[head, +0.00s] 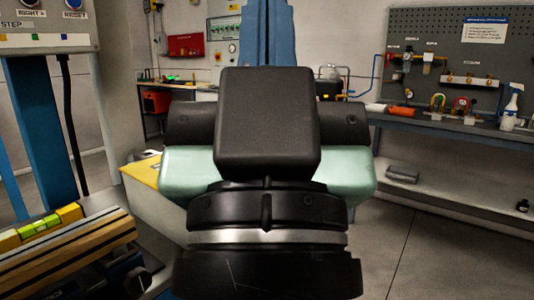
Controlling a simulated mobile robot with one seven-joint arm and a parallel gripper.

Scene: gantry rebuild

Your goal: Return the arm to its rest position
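My own arm (268,190) fills the middle of the head view. Its black and pale green links are folded up close to the camera. My gripper does not show in this view, so I cannot see its fingers or whether it holds anything.
A control panel (45,38) on a blue post (40,130) stands at the left. Below it is a bench part with a yellow-green level (40,228). A workbench (440,128) with a pegboard, fittings and a spray bottle (512,108) runs along the right. Floor (440,240) at the lower right is clear.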

